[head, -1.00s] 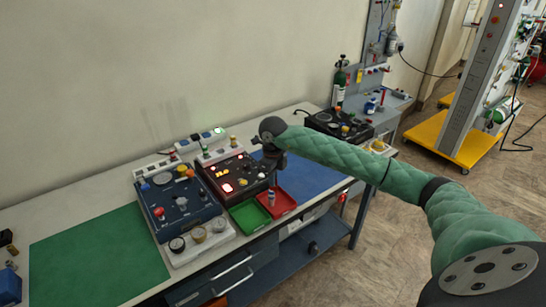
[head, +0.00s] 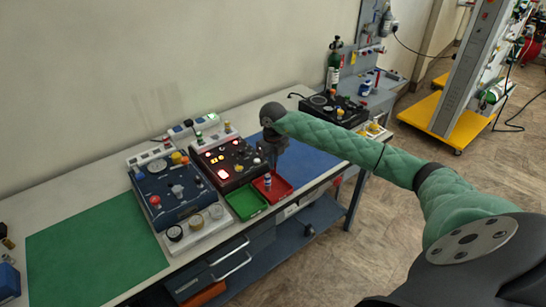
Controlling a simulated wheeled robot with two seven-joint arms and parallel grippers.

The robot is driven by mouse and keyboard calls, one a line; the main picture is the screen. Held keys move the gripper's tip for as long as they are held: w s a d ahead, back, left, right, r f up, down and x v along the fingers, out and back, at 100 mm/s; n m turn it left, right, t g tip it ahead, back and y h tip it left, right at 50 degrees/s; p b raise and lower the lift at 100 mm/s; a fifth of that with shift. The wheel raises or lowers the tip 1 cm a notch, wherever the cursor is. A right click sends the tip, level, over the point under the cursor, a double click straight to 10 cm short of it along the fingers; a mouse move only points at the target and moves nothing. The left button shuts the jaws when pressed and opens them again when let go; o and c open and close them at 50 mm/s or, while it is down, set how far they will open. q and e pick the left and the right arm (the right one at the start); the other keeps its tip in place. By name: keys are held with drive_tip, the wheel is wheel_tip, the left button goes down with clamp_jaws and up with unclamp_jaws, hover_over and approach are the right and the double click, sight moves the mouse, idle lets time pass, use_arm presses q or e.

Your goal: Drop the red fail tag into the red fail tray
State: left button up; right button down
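The red fail tray (head: 283,189) sits on the bench's front edge, right of a green tray (head: 246,203). My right gripper (head: 269,163) points down just above and behind the red tray's left part. It is small and dark, and I cannot tell whether its fingers are open or shut. A small upright item with a pale and bluish body (head: 267,182) shows at the red tray's left side, below the gripper; whether the gripper touches it is unclear. I cannot make out the red fail tag. My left gripper is not in view.
A dark panel with lit red and yellow indicators (head: 228,163) stands behind the trays. A blue unit with knobs (head: 172,190) and several round gauges stands left. A green mat (head: 95,250) and a blue mat (head: 312,168) lie flat with clear room.

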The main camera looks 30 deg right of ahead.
drive_tip(key=shift+f, duration=0.7)
drive_tip(key=c, duration=1.6)
unclamp_jaws()
